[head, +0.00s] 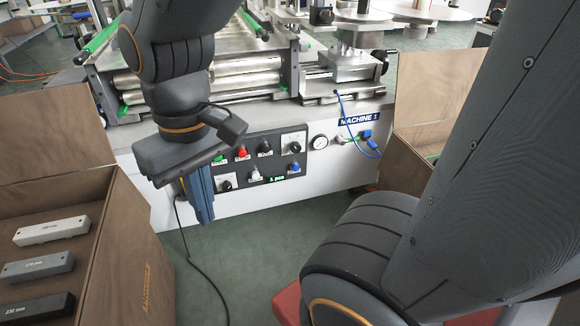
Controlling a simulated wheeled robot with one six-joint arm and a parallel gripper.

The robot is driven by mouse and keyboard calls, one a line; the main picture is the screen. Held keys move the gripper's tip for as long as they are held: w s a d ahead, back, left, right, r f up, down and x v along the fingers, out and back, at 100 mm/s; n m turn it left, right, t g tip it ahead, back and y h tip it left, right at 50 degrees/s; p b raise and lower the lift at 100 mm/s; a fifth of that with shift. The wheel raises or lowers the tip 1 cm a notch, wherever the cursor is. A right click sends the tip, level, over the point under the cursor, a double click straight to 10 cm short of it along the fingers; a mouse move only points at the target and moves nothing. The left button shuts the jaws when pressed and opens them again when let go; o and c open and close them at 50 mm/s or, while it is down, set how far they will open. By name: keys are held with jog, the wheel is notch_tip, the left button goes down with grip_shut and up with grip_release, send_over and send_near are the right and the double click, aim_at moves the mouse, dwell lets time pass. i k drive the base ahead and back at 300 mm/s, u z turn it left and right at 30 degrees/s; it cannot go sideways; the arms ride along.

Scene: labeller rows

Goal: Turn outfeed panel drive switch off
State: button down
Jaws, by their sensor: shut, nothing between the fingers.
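A dark control panel (262,158) is on the white front of the machine marked MACHINE 1. It carries a green button (219,158), a red button (241,152), a blue knob (295,168) and several dark or grey knobs. A rotary switch (294,146) on a pale plate is at the upper right, and another rotary switch (226,182) is at the lower left. Their small labels are unreadable, so I cannot tell which is the drive switch. My gripper (204,218) points down, shut and empty, in front of the panel's left end. My wrist hides part of that side.
A brown crate (128,262) with labelled bars stands at left, another brown crate (425,130) at right. A gauge (320,142) and blue hose (352,128) are right of the panel. A black cable (196,262) lies on the green floor. Rollers (245,78) are above.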

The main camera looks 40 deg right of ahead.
aim_at(227, 187)
jog(key=z, duration=0.75)
jog(key=k, duration=0.6)
jog(key=u, duration=1.15)
